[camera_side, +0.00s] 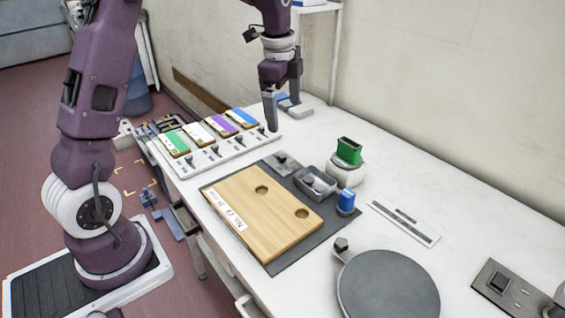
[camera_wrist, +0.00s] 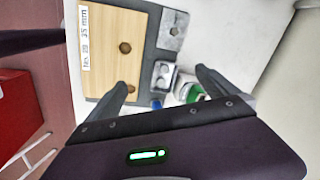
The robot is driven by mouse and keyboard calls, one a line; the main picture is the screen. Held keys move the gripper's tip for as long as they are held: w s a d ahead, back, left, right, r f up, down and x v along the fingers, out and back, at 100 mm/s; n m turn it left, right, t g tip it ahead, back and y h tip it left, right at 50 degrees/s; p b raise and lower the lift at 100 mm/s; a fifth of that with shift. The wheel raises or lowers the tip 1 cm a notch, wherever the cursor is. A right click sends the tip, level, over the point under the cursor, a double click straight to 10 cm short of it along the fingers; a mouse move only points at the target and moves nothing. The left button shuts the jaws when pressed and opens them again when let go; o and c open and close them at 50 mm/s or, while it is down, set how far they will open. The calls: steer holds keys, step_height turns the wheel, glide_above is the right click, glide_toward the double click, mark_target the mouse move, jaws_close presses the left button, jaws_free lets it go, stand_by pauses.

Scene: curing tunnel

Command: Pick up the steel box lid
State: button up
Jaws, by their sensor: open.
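The steel box lid (camera_side: 284,162) looks like a flat grey square plate with a small knob, lying on the dark mat near its back edge. It also shows at the top of the wrist view (camera_wrist: 172,28). An open steel box (camera_side: 315,183) sits next to it on the mat and holds small round items. My gripper (camera_side: 283,117) is open and empty, above the table and behind the lid in the side view. In the wrist view its fingers (camera_wrist: 162,79) are spread wide, with the lid beyond the tips.
A wooden board (camera_side: 265,215) with two holes lies on the dark mat (camera_side: 318,237). A blue object (camera_side: 346,202) and a green block on a white base (camera_side: 349,151) stand near the box. A rack of coloured cards (camera_side: 207,135) is at left, a round grey plate (camera_side: 388,285) in front.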

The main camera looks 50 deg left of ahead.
mark_target(282, 156)
steer(key=w+a+f+m, duration=0.1)
steer(key=a+f, duration=0.1)
steer(key=f, duration=0.2)
steer(key=w+a+f+m+g, duration=0.1)
steer(key=w+a+f+m, duration=0.1)
steer(key=f, duration=0.2)
steer(key=w+a+f+m, duration=0.1)
steer(key=w+a+f, duration=0.1)
steer(key=a+f, duration=0.1)
steer(key=shift+w+f+m+h, duration=0.1)
steer(key=shift+f+m+h, duration=0.2)
steer(key=shift+f, duration=0.5)
steer(key=shift+g, duration=0.3)
steer(key=f, duration=0.8)
steer(key=shift+w+a+f, duration=0.15)
steer(key=shift+w+a, duration=0.05)
steer(key=shift+a, duration=0.15)
steer(key=c, duration=1.5)
